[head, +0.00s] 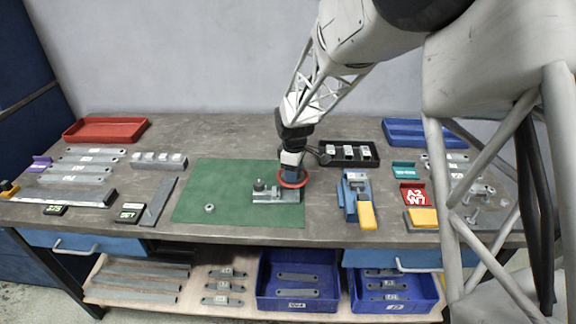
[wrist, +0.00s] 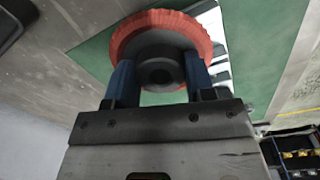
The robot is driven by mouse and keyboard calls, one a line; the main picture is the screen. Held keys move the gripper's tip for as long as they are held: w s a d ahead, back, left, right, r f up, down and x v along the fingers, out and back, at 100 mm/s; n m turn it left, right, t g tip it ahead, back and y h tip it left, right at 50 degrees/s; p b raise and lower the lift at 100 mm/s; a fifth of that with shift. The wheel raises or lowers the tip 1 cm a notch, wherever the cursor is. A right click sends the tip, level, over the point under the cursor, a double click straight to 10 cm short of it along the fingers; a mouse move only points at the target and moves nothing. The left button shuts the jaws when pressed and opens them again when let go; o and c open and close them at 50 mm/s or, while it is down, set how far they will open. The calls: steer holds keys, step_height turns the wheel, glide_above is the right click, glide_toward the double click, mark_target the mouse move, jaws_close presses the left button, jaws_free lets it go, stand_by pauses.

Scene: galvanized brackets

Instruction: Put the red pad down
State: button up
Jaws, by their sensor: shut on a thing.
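The red pad (head: 280,182) is a round disc with a red rim, over the right part of the green mat (head: 215,190). In the wrist view the pad (wrist: 160,18) shows a grey back with a dark hub. My gripper (head: 291,174) is shut on the pad's hub; in the wrist view its blue fingers (wrist: 160,72) stand on both sides of it. The pad is above or beside a grey metal fixture (head: 264,196) on the mat. I cannot tell whether they touch.
A small nut (head: 209,208) lies on the mat. A blue and yellow tool (head: 356,197) stands right of the mat, with a black tray (head: 349,152) behind it. A grey block with several pale pieces (head: 158,160) is at left. The mat's left part is mostly clear.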

steer(key=w, duration=0.2)
steer(key=w+a, duration=0.1)
steer(key=w, duration=0.2)
steer(key=w+a, duration=0.1)
steer(key=w, duration=0.1)
steer(key=shift+w+a+f, duration=0.1)
steer(key=shift+w+f, duration=0.25)
steer(key=shift+w, duration=0.05)
steer(key=shift+f, duration=1.75)
steer(key=shift+f, duration=0.1)
steer(key=o, duration=0.9)
steer(key=shift+o, duration=0.2)
step_height(320, 180, up, 12)
steer(key=shift+s, duration=0.2)
